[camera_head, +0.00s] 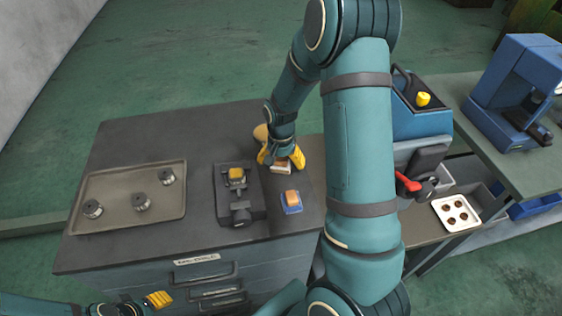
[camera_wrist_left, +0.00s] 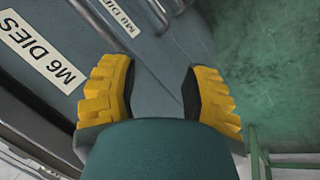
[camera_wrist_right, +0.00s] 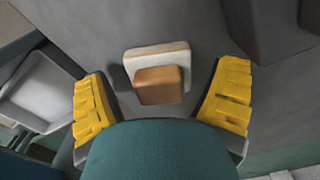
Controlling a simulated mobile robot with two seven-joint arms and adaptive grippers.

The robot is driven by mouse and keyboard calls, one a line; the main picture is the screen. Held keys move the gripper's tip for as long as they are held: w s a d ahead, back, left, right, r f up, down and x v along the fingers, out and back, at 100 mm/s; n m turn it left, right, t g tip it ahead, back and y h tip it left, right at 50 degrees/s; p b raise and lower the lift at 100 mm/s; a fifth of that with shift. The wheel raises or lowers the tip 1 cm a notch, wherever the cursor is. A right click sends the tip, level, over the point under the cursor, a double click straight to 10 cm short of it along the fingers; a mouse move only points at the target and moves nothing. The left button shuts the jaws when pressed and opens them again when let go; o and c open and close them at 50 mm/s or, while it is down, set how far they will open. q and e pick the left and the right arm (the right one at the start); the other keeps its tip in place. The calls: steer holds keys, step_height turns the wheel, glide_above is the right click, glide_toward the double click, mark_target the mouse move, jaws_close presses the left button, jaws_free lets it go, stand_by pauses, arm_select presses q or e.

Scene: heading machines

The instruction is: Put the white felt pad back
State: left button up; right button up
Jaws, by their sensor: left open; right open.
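The white felt pad (camera_head: 282,168) lies on the dark bench top under my right gripper (camera_head: 281,158). In the right wrist view, the pad (camera_wrist_right: 148,56) is a pale rounded square with a brown block (camera_wrist_right: 160,87) on it. My right gripper is open, with one yellow finger on each side of the pad and block and visible gaps. My left gripper (camera_head: 150,301) is low at the front of the bench. In the left wrist view (camera_wrist_left: 160,88) it is open and empty, beside the labelled drawers.
A blue pad with an orange block (camera_head: 291,202) lies just in front of the white one. A dark vise-like fixture (camera_head: 240,210) stands to the left, then a tray (camera_head: 115,178) with several metal parts. A blue machine (camera_head: 420,115) and white tray (camera_head: 443,212) are at right.

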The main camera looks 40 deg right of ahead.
mark_target(281, 159)
step_height(281, 159, up, 12)
steer(key=p, duration=0.1)
steer(key=shift+p, duration=0.3)
stand_by(0.5)
